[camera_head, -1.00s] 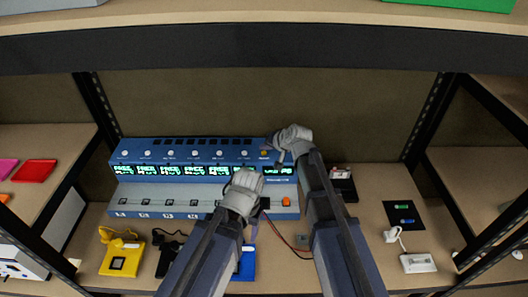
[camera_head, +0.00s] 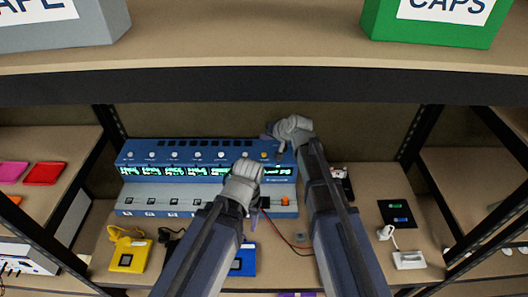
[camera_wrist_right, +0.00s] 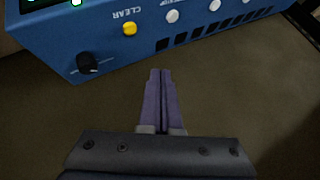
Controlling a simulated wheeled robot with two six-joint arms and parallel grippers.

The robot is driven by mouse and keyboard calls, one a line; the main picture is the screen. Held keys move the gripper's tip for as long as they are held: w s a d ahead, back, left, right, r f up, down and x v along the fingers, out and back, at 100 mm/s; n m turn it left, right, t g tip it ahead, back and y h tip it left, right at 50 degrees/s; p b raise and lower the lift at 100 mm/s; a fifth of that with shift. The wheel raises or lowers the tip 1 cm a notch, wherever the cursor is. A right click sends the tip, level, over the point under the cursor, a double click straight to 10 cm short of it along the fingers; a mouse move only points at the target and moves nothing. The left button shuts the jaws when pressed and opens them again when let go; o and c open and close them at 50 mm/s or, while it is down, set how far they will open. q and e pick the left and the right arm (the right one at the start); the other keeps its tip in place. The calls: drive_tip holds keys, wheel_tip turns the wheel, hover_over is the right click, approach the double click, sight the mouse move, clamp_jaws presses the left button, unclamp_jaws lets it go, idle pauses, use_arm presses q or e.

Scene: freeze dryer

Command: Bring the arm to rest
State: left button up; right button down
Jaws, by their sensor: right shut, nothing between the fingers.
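My right arm reaches in from the lower right in the head view, and its gripper (camera_head: 270,137) is at the top right of the blue machine (camera_head: 208,147). In the right wrist view the purple fingers (camera_wrist_right: 160,75) are together with nothing between them. They point toward the machine's top edge, apart from the yellow CLEAR button (camera_wrist_right: 130,29) and the black knob (camera_wrist_right: 87,62). My left gripper's wrist (camera_head: 243,185) is in front of the machine's lower right part.
A shelf with a grey bin (camera_head: 75,25) and a green bin (camera_head: 435,22) overhangs the machine. A yellow device (camera_head: 130,256), a blue device (camera_head: 243,262) and a white device (camera_head: 409,260) lie on the bench in front. Black posts stand on both sides.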

idle(0.6)
drive_tip(key=s+d+f+n+g+h, duration=0.2)
drive_tip(key=s, duration=0.8)
drive_tip(key=s+d+f+n+g+h, duration=0.1)
drive_tip(key=s+f+g+h, duration=0.1)
drive_tip(key=s, duration=0.8)
drive_tip(key=s+d+f+n+g+h, duration=0.2)
drive_tip(key=s+g, duration=0.1)
drive_tip(key=s, duration=0.6)
drive_tip(key=shift+s+d+f+n+g+h, duration=0.3)
drive_tip(key=shift+s+g+h, duration=0.1)
